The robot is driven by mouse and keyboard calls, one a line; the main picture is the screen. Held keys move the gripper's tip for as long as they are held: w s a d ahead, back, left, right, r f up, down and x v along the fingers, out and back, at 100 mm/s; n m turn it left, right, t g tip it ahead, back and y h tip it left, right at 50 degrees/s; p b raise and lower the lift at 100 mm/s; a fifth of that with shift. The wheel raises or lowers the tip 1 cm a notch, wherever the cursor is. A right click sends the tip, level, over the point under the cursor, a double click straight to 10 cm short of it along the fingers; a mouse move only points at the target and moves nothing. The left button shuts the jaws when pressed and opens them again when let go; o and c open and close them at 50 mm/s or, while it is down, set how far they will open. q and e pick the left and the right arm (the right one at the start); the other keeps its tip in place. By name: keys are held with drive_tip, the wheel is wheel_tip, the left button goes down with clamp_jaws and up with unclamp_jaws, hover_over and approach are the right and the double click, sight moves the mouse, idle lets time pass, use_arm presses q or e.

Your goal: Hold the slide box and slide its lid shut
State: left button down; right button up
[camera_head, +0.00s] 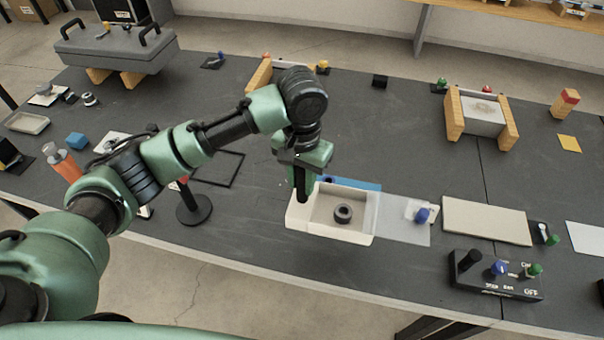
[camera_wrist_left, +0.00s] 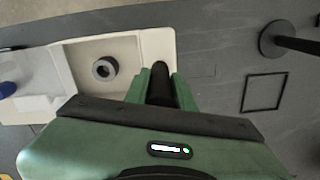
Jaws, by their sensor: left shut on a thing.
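The slide box (camera_head: 300,222) is an open cream tray at the table's front middle, with a dark ring (camera_head: 343,213) inside. Its pale grey lid (camera_head: 395,228) sticks far out to the right and carries a blue knob (camera_head: 422,215). The part of the box that holds the ring is uncovered. My left gripper (camera_head: 302,195) is shut on the left end of the box. The left wrist view shows its fingers (camera_wrist_left: 160,82) at that end of the box (camera_wrist_left: 125,45); the fingers hide the exact contact. My right gripper is in neither view.
A beige board (camera_head: 486,221) lies right of the lid, and a black switch box (camera_head: 495,275) sits near the front edge. A blue strip (camera_head: 355,184) lies behind the box. A black post stand (camera_head: 194,209) is on the left.

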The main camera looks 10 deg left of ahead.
use_arm(q)
wheel_tip(320, 180, down, 14)
drive_tip(key=b, duration=0.3)
drive_tip(key=shift+r, duration=0.25)
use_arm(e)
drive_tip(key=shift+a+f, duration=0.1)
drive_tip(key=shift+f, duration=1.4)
use_arm(q)
drive_tip(key=shift+f, duration=0.4)
drive_tip(key=shift+s+f+p, duration=0.1)
drive_tip(key=shift+f+p, duration=0.05)
drive_tip(key=shift+p, duration=0.35)
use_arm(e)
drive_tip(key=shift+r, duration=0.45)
use_arm(q)
drive_tip(key=shift+s+f, duration=0.2)
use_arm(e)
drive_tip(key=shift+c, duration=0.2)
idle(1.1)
